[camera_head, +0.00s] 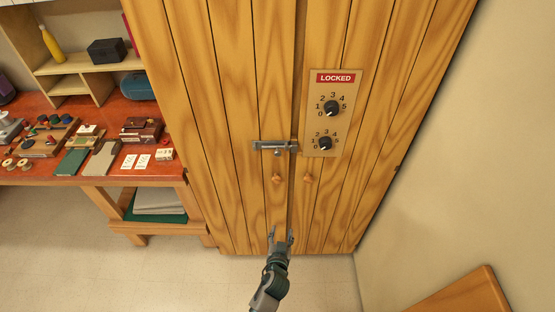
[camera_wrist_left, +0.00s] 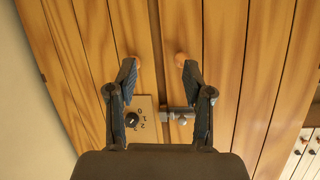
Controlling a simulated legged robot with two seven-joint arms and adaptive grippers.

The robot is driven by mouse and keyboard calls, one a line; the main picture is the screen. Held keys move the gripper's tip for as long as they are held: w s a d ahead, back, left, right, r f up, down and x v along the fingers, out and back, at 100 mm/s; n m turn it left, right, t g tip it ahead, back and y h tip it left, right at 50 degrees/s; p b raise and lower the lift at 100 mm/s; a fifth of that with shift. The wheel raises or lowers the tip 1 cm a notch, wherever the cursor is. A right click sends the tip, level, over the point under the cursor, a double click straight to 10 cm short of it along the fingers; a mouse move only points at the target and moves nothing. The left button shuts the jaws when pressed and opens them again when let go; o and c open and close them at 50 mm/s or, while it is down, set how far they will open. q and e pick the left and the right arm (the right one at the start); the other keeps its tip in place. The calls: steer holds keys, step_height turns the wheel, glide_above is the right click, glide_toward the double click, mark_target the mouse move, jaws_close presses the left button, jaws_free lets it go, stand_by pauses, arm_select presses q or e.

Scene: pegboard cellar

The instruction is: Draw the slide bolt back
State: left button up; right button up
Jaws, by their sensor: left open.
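A metal slide bolt (camera_head: 272,146) is mounted on the left door of a wooden cabinet (camera_head: 235,100). Its right end reaches the gap between the doors, and a small handle hangs below it. The bolt also shows in the left wrist view (camera_wrist_left: 180,113), where the picture is turned over. My left gripper (camera_head: 281,232) is low in front of the doors, below the bolt and the round knobs (camera_head: 277,178). Its two fingers (camera_wrist_left: 159,72) are spread with nothing between them. The bolt is beyond the fingers, not held. My right gripper is out of view.
A panel (camera_head: 318,140) with a red LOCKED sign (camera_head: 335,78) and two dials is on the right door. A red-topped workbench (camera_head: 60,180) with several small items stands left. A wooden piece (camera_head: 465,293) is at lower right. The floor before the doors is clear.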

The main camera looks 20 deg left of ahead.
mark_target(277, 155)
arm_select(q)
step_height(277, 155, up, 20)
steer(key=n+t+y+p, duration=0.2)
steer(key=n+t+y, duration=0.1)
steer(key=t, duration=0.1)
steer(key=p+x, duration=0.1)
steer(key=x, duration=0.5)
steer(key=f+p+x, duration=0.1)
steer(key=x, duration=0.5)
steer(key=p+x, duration=0.1)
steer(key=x, duration=0.5)
steer(key=shift+a+f, duration=0.25)
steer(key=shift+a, duration=0.05)
steer(key=shift+w+a, duration=0.15)
steer(key=shift+a, duration=0.35)
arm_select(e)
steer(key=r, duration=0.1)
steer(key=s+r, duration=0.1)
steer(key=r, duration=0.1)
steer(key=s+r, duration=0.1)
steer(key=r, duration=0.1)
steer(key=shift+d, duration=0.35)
